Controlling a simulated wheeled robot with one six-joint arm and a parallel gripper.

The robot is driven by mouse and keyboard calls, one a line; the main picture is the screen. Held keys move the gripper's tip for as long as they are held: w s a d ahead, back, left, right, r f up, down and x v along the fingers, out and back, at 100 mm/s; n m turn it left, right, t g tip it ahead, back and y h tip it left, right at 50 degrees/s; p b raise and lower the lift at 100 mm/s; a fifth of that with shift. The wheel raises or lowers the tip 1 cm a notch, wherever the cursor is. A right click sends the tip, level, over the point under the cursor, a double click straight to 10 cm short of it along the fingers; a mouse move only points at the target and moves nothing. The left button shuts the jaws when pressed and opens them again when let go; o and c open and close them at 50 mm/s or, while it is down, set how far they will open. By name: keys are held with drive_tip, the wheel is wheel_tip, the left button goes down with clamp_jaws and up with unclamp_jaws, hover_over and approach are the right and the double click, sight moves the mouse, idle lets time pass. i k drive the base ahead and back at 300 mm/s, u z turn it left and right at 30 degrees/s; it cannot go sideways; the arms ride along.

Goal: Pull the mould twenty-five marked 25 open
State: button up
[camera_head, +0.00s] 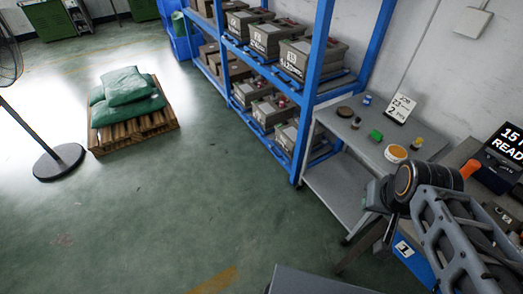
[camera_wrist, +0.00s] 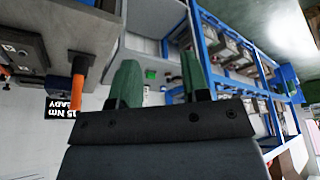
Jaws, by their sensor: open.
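Several grey box-shaped moulds with white markings stand on the blue rack in the head view, among them an upper one at the right (camera_head: 306,58). I cannot read 25 on any of them. The rack and its moulds also show in the wrist view, small and turned over. My gripper (camera_wrist: 160,78) shows in the wrist view, with two green fingers spread apart and nothing between them. It is away from the rack's moulds. In the head view my arm is at the right, and the fingers cannot be made out.
A grey side table (camera_head: 345,142) with small items and a white card (camera_head: 399,107) stands right of the blue rack (camera_head: 312,88). A display reading READY (camera_head: 508,142) and an orange handle (camera_head: 470,169) are near my arm. A pallet (camera_head: 135,130) with green sacks and a fan stand left; floor between is clear.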

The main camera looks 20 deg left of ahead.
sight(284, 142)
drive_tip(key=u, duration=0.45)
drive_tip(key=i, duration=0.8)
drive_tip(key=u, duration=0.2)
drive_tip(key=k, duration=0.3)
drive_tip(key=u, duration=0.8)
drive_tip(key=i, duration=2.2)
drive_tip(key=z, duration=0.3)
